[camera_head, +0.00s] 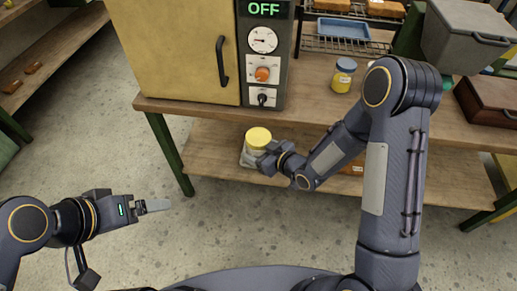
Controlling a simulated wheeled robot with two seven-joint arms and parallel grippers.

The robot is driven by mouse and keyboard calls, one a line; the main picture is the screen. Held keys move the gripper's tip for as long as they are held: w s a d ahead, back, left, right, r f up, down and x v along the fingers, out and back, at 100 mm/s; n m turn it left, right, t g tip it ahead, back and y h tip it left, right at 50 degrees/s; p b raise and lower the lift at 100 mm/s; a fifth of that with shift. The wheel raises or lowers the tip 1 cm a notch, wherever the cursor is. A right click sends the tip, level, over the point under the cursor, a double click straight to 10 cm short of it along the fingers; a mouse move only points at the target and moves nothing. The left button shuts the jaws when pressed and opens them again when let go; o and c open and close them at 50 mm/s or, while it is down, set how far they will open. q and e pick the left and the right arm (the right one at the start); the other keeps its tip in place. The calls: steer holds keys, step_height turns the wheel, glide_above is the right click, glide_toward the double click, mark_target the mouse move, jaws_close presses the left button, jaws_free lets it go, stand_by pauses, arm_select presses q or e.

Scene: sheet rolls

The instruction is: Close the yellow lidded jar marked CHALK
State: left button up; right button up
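A jar with a yellow lid (258,137) and a pale body shows in front of the table's front edge, with the lower shelf behind it in the picture. No marking on it can be read. My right gripper (256,157) is at the jar, its light fingers around the body below the lid, and it appears to hold the jar up. The lid sits over the jar's top; whether it is fully seated cannot be told. My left gripper (156,205) is at the lower left over the floor, apart from everything. Its fingers are seen edge-on, with nothing visible in them.
A blue-lidded yellow jar (343,76) stands on the table (310,103). A yellow oven-like cabinet (170,45) with a control panel reading OFF is left of it. Behind are a rack with a blue tray (343,28), a grey bin (468,38) and a brown case (488,98).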

stand_by(0.3)
steer(key=s+d+m+t+h, duration=0.1)
steer(key=s+d+m+h, duration=0.1)
steer(key=d, duration=0.3)
steer(key=s+d+m+t+h, duration=0.1)
steer(key=s+d+m+h, duration=0.1)
steer(key=d+m+h, duration=0.1)
steer(key=s+d+f+m+t+h, duration=0.1)
steer(key=s+d+m+h, duration=0.1)
steer(key=d, duration=0.5)
steer(key=shift+d+m+h, duration=0.35)
steer(key=shift+m+h, duration=0.15)
steer(key=shift+h, duration=0.4)
